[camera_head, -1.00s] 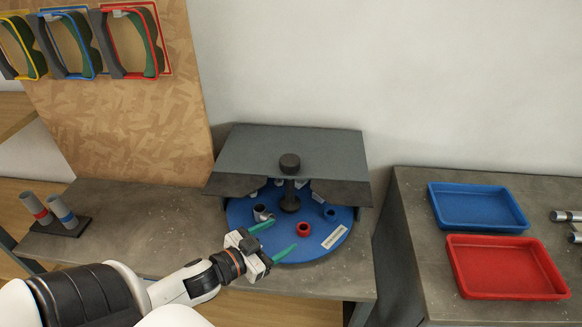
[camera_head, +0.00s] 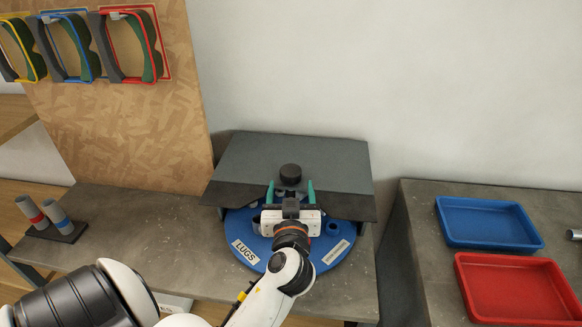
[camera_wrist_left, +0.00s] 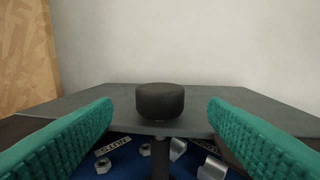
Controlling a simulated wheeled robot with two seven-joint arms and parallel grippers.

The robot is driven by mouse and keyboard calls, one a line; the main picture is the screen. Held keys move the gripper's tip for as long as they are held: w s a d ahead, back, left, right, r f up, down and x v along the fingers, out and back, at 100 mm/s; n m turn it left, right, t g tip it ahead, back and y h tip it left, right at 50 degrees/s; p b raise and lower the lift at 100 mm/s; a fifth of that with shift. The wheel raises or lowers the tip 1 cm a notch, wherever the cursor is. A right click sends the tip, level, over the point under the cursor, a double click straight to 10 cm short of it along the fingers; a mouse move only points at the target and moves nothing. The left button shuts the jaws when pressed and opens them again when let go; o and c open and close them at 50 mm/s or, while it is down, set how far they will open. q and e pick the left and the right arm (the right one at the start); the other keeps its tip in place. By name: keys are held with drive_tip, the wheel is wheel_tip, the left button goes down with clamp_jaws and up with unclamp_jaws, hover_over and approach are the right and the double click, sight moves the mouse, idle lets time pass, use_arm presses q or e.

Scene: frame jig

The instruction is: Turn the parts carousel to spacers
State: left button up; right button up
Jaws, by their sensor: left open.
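The parts carousel is a blue disc (camera_head: 322,262) under a dark grey cover (camera_head: 325,160). A black knob (camera_head: 290,172) stands at its centre; it shows above the cover in the wrist view (camera_wrist_left: 160,101). A "LUGS" label (camera_head: 245,252) is at the disc's front left. Another label (camera_head: 335,252), too small to read, is at front right. My left gripper (camera_head: 290,188) is open, its green fingers either side of the knob's line; contact is not visible. The wrist view shows a "NUTS" label (camera_wrist_left: 112,146) and metal parts under the cover. My right gripper is not in view.
A blue tray (camera_head: 490,246) and a red tray (camera_head: 520,318) are on the right table. Two grey tubes (camera_head: 46,222) stand in a holder at left.

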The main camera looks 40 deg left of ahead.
sight(291, 180)
use_arm(q)
drive_tip(key=p+x, duration=0.1)
drive_tip(key=x, duration=0.4)
drive_tip(key=shift+w+a+r, duration=0.1)
drive_tip(key=shift+w+a, duration=0.1)
drive_tip(key=shift+w, duration=0.05)
drive_tip(key=shift+w+a+p, duration=0.25)
drive_tip(key=shift+w+p, duration=0.05)
drive_tip(key=shift+c, duration=0.2)
drive_tip(key=c, duration=1.3)
drive_tip(key=shift+c, duration=0.2)
